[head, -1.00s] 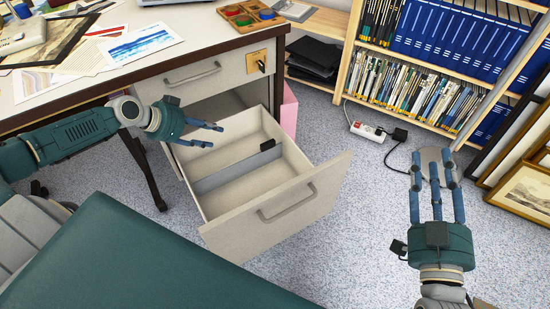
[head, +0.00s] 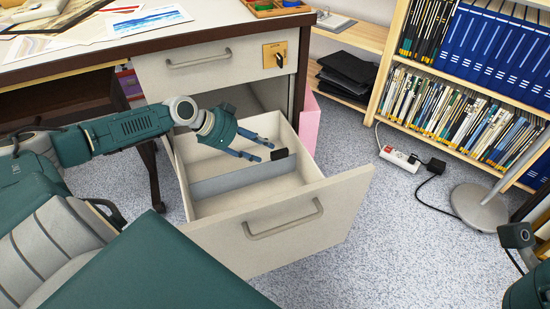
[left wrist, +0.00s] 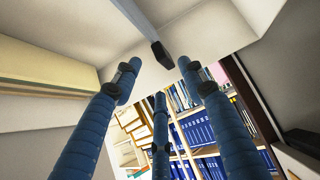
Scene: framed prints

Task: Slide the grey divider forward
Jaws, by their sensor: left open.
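The grey divider (head: 235,179) stands across the inside of the open beige drawer (head: 290,229), with a black piece (head: 279,153) at its right end. My left gripper (head: 264,151) is over the drawer, behind the divider, with its blue fingers apart and empty near the black piece. In the left wrist view the fingers (left wrist: 160,75) are spread, and the divider (left wrist: 134,14) with its black end (left wrist: 162,55) lies just beyond them. I cannot tell whether they touch. Only the teal body of my right gripper shows at the lower right edge; its fingers are out of view.
The desk (head: 170,35) with a closed upper drawer (head: 200,70) is above the open one. A pink item (head: 310,123) stands beside the drawer. A bookshelf (head: 470,110), a power strip (head: 399,158) and a grey round base (head: 482,207) are to the right.

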